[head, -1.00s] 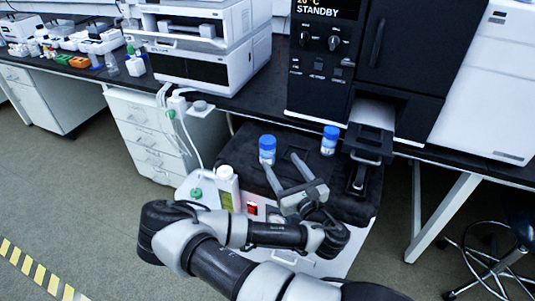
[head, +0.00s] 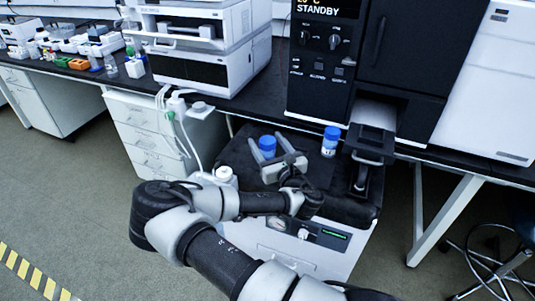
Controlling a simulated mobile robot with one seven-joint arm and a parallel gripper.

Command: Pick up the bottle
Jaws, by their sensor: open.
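A black instrument (head: 330,70) with a STANDBY display stands behind, its tray (head: 371,146) jutting out at the right. A white stacked instrument (head: 200,60) is at the back left.

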